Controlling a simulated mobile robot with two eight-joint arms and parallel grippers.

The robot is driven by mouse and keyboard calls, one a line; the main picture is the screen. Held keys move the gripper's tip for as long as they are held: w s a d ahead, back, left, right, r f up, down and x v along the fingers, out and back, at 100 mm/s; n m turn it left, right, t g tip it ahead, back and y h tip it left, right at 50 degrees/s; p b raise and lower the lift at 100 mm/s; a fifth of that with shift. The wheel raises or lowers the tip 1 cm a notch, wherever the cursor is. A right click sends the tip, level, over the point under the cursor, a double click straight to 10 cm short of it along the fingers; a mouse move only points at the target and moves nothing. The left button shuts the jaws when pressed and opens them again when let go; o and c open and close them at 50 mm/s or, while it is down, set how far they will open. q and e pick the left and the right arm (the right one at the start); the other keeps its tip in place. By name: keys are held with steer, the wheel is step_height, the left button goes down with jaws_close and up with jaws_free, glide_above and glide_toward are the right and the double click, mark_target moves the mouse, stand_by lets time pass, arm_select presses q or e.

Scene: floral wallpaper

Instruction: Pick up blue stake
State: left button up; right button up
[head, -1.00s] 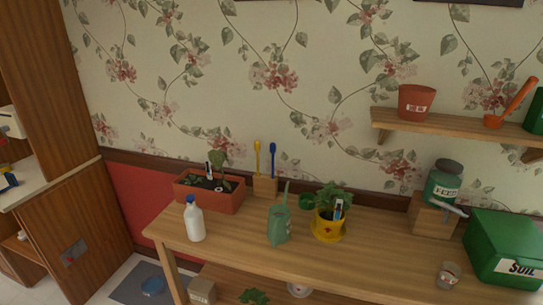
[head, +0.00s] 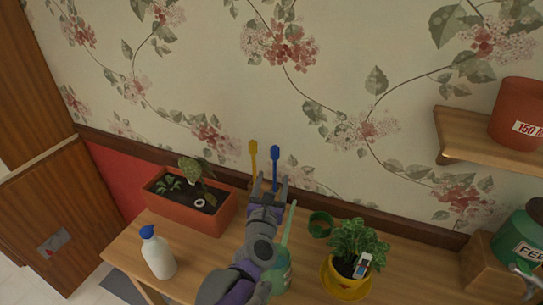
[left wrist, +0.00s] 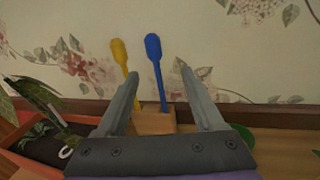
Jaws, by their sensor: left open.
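The blue stake (head: 275,163) stands upright beside a yellow stake (head: 253,160), both in a small wooden block against the wall. In the left wrist view the blue stake (left wrist: 154,62) rises between my open fingers, beyond the palm, and the yellow stake (left wrist: 124,58) is to its left, close to the left finger. The wooden block (left wrist: 155,122) shows between the fingers. My left gripper (head: 268,181) is open and empty, in front of the stakes in the head view, hiding most of the block. My right gripper is not in view.
An orange planter (head: 190,208) and a white bottle (head: 157,254) are left of my arm. A green watering can (head: 280,272) is partly hidden by my arm. A yellow potted plant (head: 350,283) is to the right. A wall shelf (head: 480,140) is at upper right.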

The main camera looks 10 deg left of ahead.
mark_target(274, 160)
arm_select(q)
steer(key=shift+n, duration=0.5)
steer(key=w, duration=0.2)
steer(key=w+a, duration=0.1)
steer(key=w, duration=0.1)
steer(key=shift+w+r, duration=0.15)
steer(key=shift+w, duration=0.15)
steer(key=w, duration=0.4)
steer(key=w+p, duration=0.1)
steer(key=w, duration=0.1)
steer(key=shift+a+f, duration=0.25)
steer(key=shift+c, duration=0.9)
jaws_close()
